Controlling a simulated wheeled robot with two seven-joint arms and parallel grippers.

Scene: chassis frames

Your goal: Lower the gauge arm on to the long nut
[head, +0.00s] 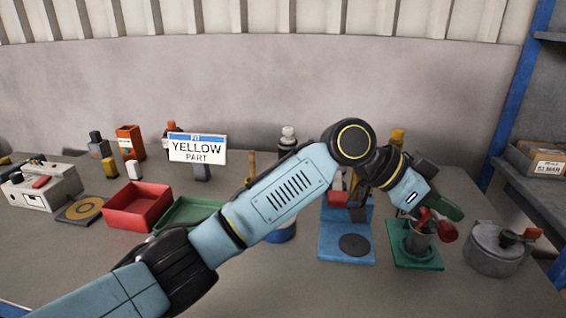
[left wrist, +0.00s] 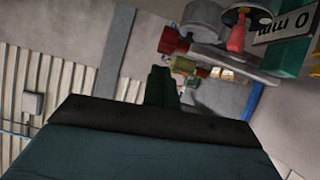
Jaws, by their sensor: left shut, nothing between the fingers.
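My left gripper (head: 446,208) reaches in from the left over the green-based stand (head: 428,262). Its dark green fingers are shut and empty; they also show in the left wrist view (left wrist: 163,86). A red knob (head: 447,231) is just below and beside the fingertips; I cannot tell whether they touch. A grey upright cylinder (head: 418,243) stands on the green base, partly hidden by the gripper; I cannot tell whether it is the long nut. In the left wrist view a grey bar (left wrist: 225,62), perhaps the gauge arm, runs near a red knob (left wrist: 169,40). My right gripper is not in view.
A blue-based stand (head: 345,250) is left of the green one. A round grey pot-like device (head: 493,250) with a red-orange lever is close on the right. Red (head: 138,206) and green (head: 185,213) trays and a sign reading YELLOW PART (head: 198,149) are further left.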

